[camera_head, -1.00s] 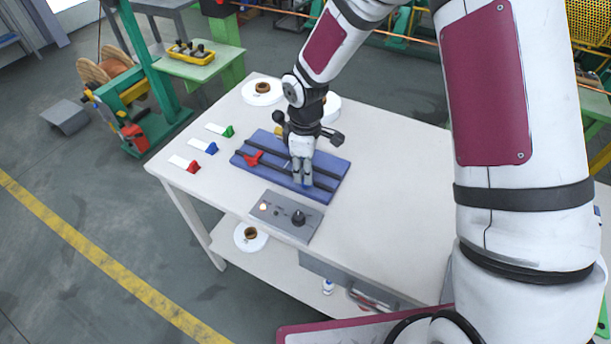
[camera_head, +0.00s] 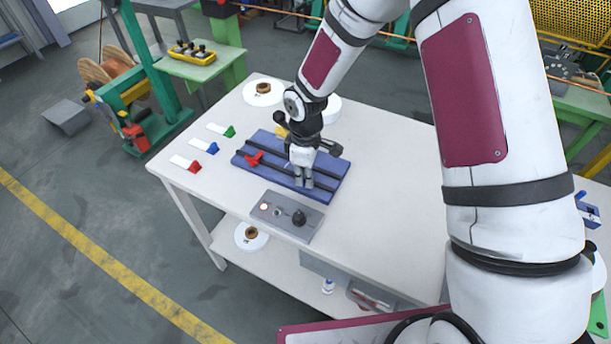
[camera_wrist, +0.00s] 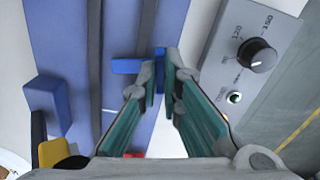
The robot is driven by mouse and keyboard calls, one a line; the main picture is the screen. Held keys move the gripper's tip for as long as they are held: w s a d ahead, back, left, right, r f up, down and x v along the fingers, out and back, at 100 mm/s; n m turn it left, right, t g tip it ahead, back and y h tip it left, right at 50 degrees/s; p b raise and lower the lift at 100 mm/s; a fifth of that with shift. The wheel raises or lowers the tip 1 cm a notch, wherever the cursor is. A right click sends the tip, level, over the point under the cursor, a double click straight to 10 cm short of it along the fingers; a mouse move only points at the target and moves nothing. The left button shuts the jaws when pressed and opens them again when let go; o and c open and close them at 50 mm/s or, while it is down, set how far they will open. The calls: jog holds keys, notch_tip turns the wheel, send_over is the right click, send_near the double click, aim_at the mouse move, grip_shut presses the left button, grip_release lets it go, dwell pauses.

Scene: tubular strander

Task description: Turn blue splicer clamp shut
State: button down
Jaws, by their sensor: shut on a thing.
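The splicer is a blue block (camera_head: 330,172) with two dark rails, lying on the white table; its blue bed (camera_wrist: 120,25) also fills the left of the wrist view. The blue clamp (camera_wrist: 127,66) shows in the wrist view as a small bright-blue piece across a rail, with an upright part between my fingertips. My gripper (camera_head: 303,182) points down over the splicer's near right part. In the wrist view my gripper (camera_wrist: 160,75) is shut on the blue clamp's upright part. The fingers hide the clamp in the head view.
A red clamp (camera_head: 254,159) and a yellow clamp (camera_head: 281,132) sit on the splicer. A grey control box (camera_head: 275,209) with a black knob (camera_head: 299,217) stands close in front. Red, blue and green-ended tags lie left; white spools stand behind. The table's right side is clear.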

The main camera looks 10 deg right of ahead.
jog(key=shift+m, duration=1.4)
jog(key=c, duration=1.8)
grip_release()
jog(key=shift+o, duration=0.2)
jog(key=shift+r, duration=0.1)
notch_tip(320, 180, up, 12)
